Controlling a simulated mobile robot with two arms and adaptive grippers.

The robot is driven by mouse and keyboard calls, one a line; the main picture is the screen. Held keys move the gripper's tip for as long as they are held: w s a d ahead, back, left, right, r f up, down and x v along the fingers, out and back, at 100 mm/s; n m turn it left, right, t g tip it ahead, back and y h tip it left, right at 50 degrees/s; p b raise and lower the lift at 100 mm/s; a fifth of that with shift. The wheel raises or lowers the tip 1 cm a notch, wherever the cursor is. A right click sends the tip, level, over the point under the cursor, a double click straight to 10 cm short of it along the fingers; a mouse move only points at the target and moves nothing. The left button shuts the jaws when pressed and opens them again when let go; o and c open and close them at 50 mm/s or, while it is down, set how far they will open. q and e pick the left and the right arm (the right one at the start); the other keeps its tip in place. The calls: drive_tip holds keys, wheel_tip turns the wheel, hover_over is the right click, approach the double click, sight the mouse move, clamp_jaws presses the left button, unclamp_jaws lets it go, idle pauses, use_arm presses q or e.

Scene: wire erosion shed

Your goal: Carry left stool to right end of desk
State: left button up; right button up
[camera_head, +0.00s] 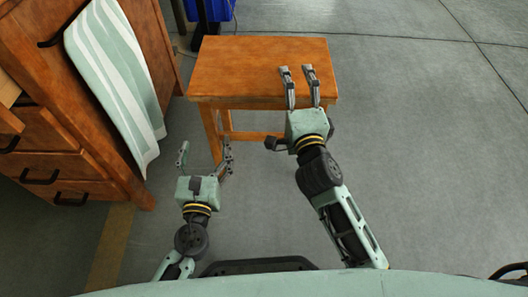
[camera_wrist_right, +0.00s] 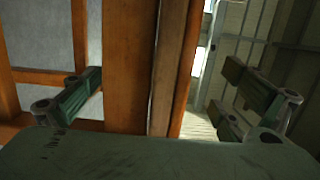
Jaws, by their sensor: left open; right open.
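One orange-brown wooden stool (camera_head: 240,70) with a rectangular seat and legs stands upright on the floor in the head view. My left gripper (camera_head: 206,155) is open in front of its near left leg, apart from the seat. My right gripper (camera_head: 297,72) is open, its fingers overlapping the right part of the seat in the head view. In the right wrist view an orange wooden part of the stool (camera_wrist_right: 130,65) stands between the open fingers. I cannot tell whether they touch it. The far legs are mostly hidden under the seat.
A wooden drawer unit (camera_head: 60,120), perhaps part of the desk, stands close at left with a striped cloth (camera_head: 115,75) hanging over it. A blue bin (camera_head: 210,8) is behind the stool. The grey floor (camera_head: 430,130) at right is clear.

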drive_tip(key=s, duration=0.8)
drive_tip(key=shift+d, duration=0.3)
